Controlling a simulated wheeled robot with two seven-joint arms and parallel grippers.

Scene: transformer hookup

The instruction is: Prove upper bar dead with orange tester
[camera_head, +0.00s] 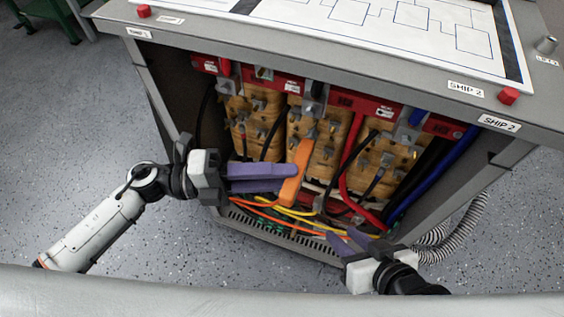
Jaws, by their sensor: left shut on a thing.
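My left gripper (296,178) has purple fingers and is shut on the orange tester (301,160). The tester stands nearly upright, tilted slightly right, in front of the middle coil (327,158) in the open cabinet. Its upper end is near the coil's metal studs; I cannot tell whether it touches one. A red bar (352,101) with white labels runs across the top of the coils, above the tester's tip. Which part is the upper bar is not clear. My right gripper (342,234) is low at the cabinet's front right, its purple fingers apart and empty.
Red (354,140), black and blue (436,176) cables hang among the coils. Yellow, green and orange wires (285,214) lie along the cabinet floor. The cabinet's grey top (200,30) overhangs the opening. A ribbed hose (460,228) stands at right.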

